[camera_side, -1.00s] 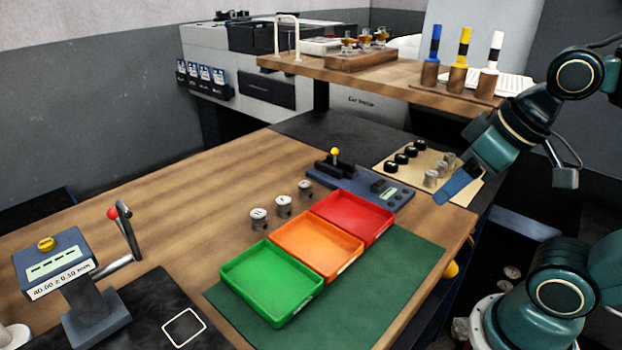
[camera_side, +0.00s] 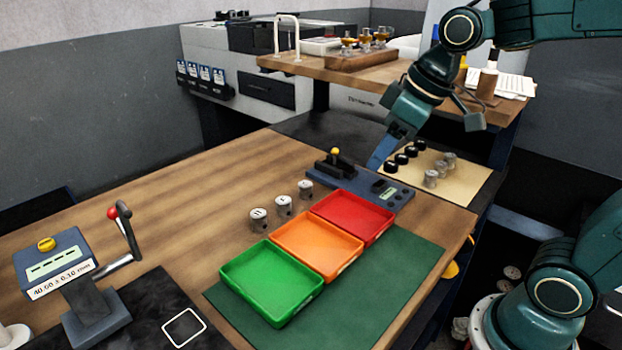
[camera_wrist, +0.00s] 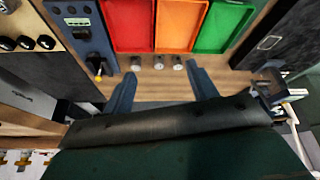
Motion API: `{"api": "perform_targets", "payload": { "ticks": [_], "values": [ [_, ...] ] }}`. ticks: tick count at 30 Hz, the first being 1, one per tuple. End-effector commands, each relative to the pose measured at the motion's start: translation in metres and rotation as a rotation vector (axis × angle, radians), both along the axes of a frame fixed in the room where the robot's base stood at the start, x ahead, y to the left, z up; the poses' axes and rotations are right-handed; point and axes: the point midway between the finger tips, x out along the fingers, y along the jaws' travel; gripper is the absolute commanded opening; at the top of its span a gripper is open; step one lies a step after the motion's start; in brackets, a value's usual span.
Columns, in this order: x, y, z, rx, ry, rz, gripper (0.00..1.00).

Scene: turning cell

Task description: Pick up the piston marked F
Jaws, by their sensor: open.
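Three grey metal pistons stand in a row on the wooden table behind the trays: one by the green tray (camera_side: 259,219), a middle one (camera_side: 283,206) and one by the red tray (camera_side: 305,190). The wrist view shows the same row (camera_wrist: 158,63) just beyond my fingertips. Marks on their tops are too small to read, so I cannot tell which is F. Several more metal pistons (camera_side: 431,179) stand on a tan mat at the right. My gripper (camera_side: 377,162) is open and empty, above the blue-grey control box, right of the row. Its two fingers (camera_wrist: 162,80) are spread apart in the wrist view.
Green (camera_side: 272,304), orange (camera_side: 318,268) and red (camera_side: 352,238) trays look empty on a green mat. The control box (camera_side: 361,182) has a yellow-topped lever (camera_side: 335,153). Black round parts (camera_side: 410,151) share the tan mat. A gauge stand (camera_side: 55,264) is at left. Table behind the row is clear.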

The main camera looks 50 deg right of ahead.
Motion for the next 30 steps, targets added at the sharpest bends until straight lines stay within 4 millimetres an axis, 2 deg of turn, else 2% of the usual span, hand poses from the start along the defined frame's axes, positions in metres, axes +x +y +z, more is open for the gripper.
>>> {"api": "perform_targets", "payload": {
  "ticks": [1, 10, 21, 24, 30],
  "values": [
    [0.012, 0.0, -0.002, -0.001, 0.009, 0.021, 0.58],
    [0.078, 0.0, -0.018, -0.003, 0.032, 0.164, 0.58],
    [0.153, -0.004, -0.058, 0.01, 0.047, 0.333, 0.58],
    [0.168, -0.005, -0.069, 0.015, 0.046, 0.367, 0.58],
    [0.182, -0.007, -0.081, 0.019, 0.046, 0.404, 0.58]
  ]
}}
